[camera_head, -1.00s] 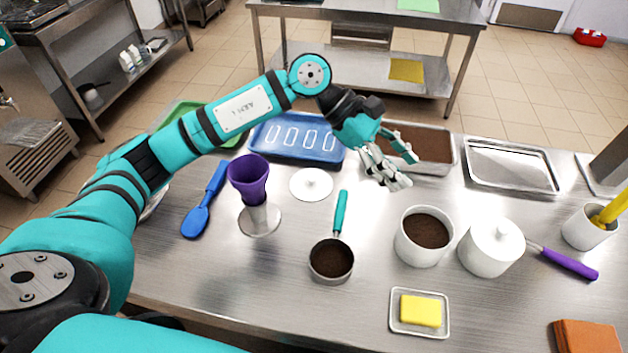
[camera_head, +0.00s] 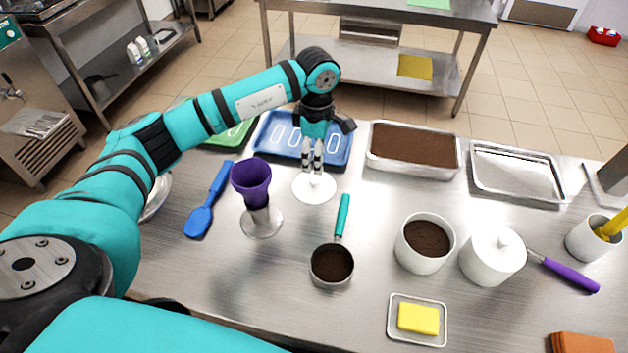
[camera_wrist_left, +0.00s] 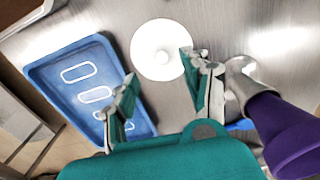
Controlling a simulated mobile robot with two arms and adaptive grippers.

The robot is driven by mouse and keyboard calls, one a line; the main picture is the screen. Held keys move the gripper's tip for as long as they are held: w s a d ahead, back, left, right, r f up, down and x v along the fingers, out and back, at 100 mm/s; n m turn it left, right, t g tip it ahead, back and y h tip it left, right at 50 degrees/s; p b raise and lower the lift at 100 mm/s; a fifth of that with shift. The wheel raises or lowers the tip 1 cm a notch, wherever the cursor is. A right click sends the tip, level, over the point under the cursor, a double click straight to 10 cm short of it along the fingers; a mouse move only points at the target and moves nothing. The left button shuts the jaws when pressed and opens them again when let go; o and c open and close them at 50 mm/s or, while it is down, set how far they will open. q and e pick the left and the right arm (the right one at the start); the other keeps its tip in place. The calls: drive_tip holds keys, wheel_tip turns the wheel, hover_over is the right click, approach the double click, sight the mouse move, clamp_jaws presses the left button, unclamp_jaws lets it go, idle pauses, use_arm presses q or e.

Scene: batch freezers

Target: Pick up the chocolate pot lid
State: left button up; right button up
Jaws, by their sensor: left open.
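The chocolate pot lid is a round white disc (camera_head: 316,190) with a small knob, lying flat on the steel table in front of the blue tray. My left gripper (camera_head: 313,166) points down over the lid's far part in the head view. It is open and empty, its fingers (camera_wrist_left: 157,68) apart. A white pot with brown contents (camera_head: 424,243) stands uncovered to the right. My right gripper is not in view.
A purple cup on a metal stand (camera_head: 254,184) stands close left of the lid, and the blue tray (camera_head: 343,150) lies behind. A green-handled scoop (camera_head: 341,217) lies to the right.

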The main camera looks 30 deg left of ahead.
sight(314, 180)
use_arm(q)
wheel_tip(314, 180, down, 2)
drive_tip(key=shift+f, duration=0.2)
drive_tip(key=shift+f+p, duration=0.25)
drive_tip(key=shift+p, duration=0.35)
drive_tip(key=f+p, duration=0.1)
drive_tip(key=f, duration=0.1)
drive_tip(key=f+p, duration=0.1)
drive_tip(key=shift+s+a+f, duration=0.15)
drive_tip(key=shift+a+f, duration=0.05)
drive_tip(key=shift+f, duration=0.6)
drive_tip(key=c, duration=0.9)
